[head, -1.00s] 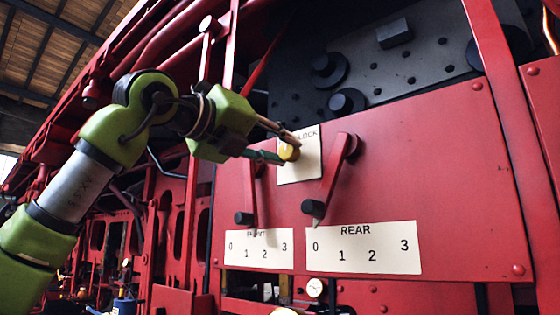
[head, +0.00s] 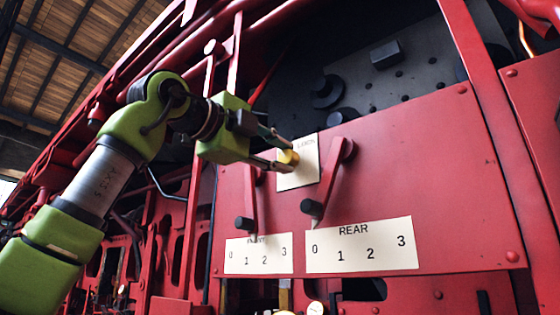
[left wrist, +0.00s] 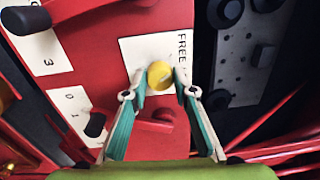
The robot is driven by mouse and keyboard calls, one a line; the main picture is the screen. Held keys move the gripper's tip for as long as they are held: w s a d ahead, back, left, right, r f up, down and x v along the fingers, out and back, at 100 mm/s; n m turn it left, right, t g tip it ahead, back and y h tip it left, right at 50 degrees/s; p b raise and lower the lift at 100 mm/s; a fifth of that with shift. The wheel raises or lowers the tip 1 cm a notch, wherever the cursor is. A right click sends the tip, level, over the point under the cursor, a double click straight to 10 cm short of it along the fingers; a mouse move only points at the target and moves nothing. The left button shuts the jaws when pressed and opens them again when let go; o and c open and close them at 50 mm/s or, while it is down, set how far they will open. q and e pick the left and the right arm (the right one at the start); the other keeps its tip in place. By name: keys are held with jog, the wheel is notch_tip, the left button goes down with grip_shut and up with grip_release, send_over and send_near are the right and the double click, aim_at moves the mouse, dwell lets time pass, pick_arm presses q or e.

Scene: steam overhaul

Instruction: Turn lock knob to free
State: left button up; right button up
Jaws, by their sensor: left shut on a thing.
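The yellow lock knob (head: 289,157) sits on a pale label plate (head: 304,176) on the red panel. My left gripper (head: 285,155) reaches in from the left and is shut on the knob, one finger above and one below. In the left wrist view the knob (left wrist: 160,75) lies between the two fingertips (left wrist: 158,86). The knob's exact pointing direction cannot be told. My right gripper is not in view.
Two red levers with black grips, the front lever (head: 249,198) and the rear lever (head: 328,180), hang close beside and below the plate. Below them are the FRONT scale (head: 240,266) and the REAR scale (head: 330,262). The panel's right side (head: 450,165) is clear.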

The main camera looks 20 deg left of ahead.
pick_arm(q)
jog(key=shift+n+b, duration=0.35)
jog(key=shift+n, duration=0.85)
jog(key=o, duration=1.1)
jog(key=shift+a, duration=0.1)
jog(key=v, duration=1.2)
jog(key=shift+f, duration=0.1)
jog(key=shift+w, duration=0.1)
